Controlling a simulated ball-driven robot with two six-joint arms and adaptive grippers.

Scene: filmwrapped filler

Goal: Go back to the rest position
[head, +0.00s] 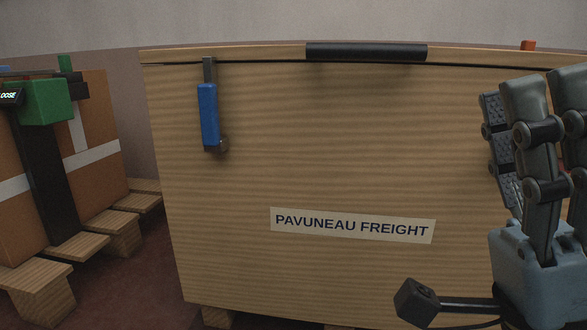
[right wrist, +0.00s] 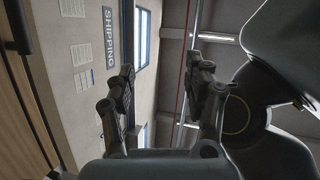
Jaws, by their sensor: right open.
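My right gripper (head: 522,125) stands at the right edge of the head view, fingers pointing up, in front of the right side of a wooden crate (head: 250,180). Its fingers are apart with nothing between them. In the right wrist view the right gripper (right wrist: 165,85) also shows two separate fingers with empty space between. My left gripper is not in view.
The crate has a black handle (head: 366,52), a blue latch lever (head: 208,115) and a "PAVUNEAU FREIGHT" label (head: 352,225). At left, strapped brown boxes (head: 92,130) with a green block (head: 45,101) stand on a pallet (head: 85,240). A "SHIPPING" sign (right wrist: 108,38) hangs on a wall.

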